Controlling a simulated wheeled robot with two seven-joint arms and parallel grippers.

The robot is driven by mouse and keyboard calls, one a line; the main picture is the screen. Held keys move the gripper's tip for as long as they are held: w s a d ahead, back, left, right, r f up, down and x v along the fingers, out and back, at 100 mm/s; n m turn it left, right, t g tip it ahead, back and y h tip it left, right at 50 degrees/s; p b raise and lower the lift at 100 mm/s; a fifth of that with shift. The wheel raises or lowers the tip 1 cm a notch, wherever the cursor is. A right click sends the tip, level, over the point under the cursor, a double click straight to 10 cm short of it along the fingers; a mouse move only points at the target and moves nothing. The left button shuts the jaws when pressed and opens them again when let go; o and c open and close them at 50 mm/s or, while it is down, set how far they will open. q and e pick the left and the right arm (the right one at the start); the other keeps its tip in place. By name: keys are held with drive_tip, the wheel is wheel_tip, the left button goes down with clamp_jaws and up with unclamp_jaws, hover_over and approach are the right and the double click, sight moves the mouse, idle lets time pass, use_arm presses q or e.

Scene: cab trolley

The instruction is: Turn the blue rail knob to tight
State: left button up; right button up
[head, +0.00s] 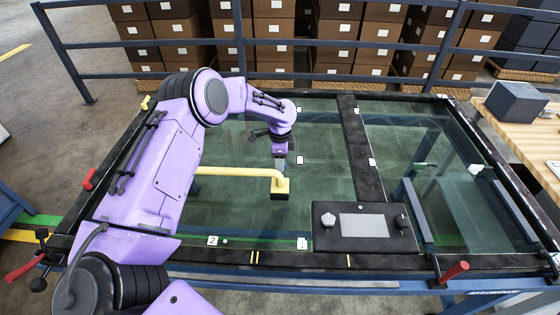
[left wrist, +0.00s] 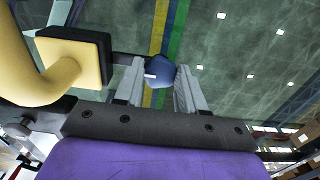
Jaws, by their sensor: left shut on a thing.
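The blue rail knob (left wrist: 160,72) sits between the two fingers of my left gripper (left wrist: 155,88) in the left wrist view, with a small white mark on its face. My left gripper is shut on it. In the head view my left gripper (head: 280,162) points down at the end of the yellow rail (head: 235,171), and the knob is hidden there. The rail's yellow end with its black block (left wrist: 75,60) shows beside the fingers in the left wrist view. A dark shaft appears to join the block and the knob. My right gripper is not in view.
A black panel (head: 332,243) with a grey screen and knobs lies to the right on the dark-framed glass top. Red handles (head: 455,271) stick out at the near edge and left side. A blue railing (head: 190,43) and stacked boxes stand behind. A wooden table (head: 535,145) is at right.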

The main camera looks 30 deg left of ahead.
use_arm(q)
drive_tip(key=shift+w+r, duration=0.2)
drive_tip(key=o, duration=1.1)
drive_tip(key=shift+s, duration=0.1)
drive_tip(key=shift+c, duration=0.2)
wheel_tip(320, 180, up, 10)
drive_tip(key=b, duration=0.1)
drive_tip(key=shift+r+b, duration=0.2)
drive_tip(key=shift+b, duration=0.15)
